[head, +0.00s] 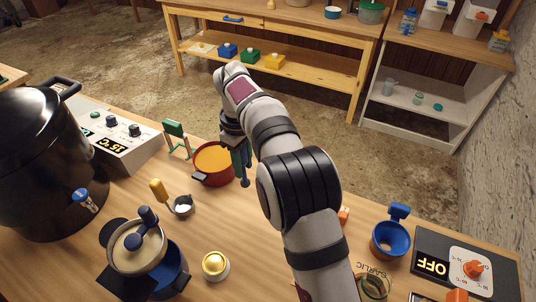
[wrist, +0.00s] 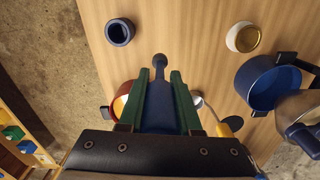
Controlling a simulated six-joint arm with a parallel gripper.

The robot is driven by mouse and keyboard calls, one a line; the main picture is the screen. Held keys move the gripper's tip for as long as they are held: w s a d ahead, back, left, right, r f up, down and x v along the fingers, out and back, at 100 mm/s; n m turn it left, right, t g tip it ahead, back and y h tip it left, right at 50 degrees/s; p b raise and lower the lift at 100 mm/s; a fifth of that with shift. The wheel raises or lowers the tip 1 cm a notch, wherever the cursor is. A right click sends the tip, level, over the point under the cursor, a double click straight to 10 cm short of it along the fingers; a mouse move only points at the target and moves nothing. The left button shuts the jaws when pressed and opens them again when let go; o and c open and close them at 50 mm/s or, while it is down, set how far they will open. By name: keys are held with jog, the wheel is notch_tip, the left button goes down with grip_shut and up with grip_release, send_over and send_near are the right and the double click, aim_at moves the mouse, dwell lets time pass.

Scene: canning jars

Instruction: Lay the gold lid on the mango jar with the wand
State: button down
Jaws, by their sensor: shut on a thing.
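My gripper (head: 238,160) is shut on the blue wand (head: 245,183) and holds it pointing down beside the red pot. In the wrist view, the green fingers (wrist: 160,100) are on both sides of the wand (wrist: 158,64), whose round tip reaches past them. The gold lid (head: 215,265) sits on a small white round holder near the front of the table, apart from the wand. The white round holder (wrist: 243,37) also shows in the wrist view. I cannot make out a mango jar; my arm hides part of the table.
A red pot (head: 198,176), a small ladle (head: 158,190) and a blue pot (head: 172,274) stand left. A large black canner (head: 35,170) is far left. At right are a blue funnel (head: 391,240), a jar marked garlic (head: 373,288) and a hotplate reading OFF (head: 430,265). A dark blue cup (wrist: 120,32) stands apart.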

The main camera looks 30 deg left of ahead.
jog(key=s+d, duration=0.1)
jog(key=s, duration=1.8)
jog(key=shift+s+d+f, duration=0.2)
jog(key=shift+s+f, duration=0.05)
jog(key=shift+f, duration=0.1)
jog(key=shift+f, duration=0.1)
jog(key=shift+f, duration=2.45)
jog(key=shift+f, duration=1)
notch_tip(320, 180, up, 8)
jog(key=shift+d, duration=0.1)
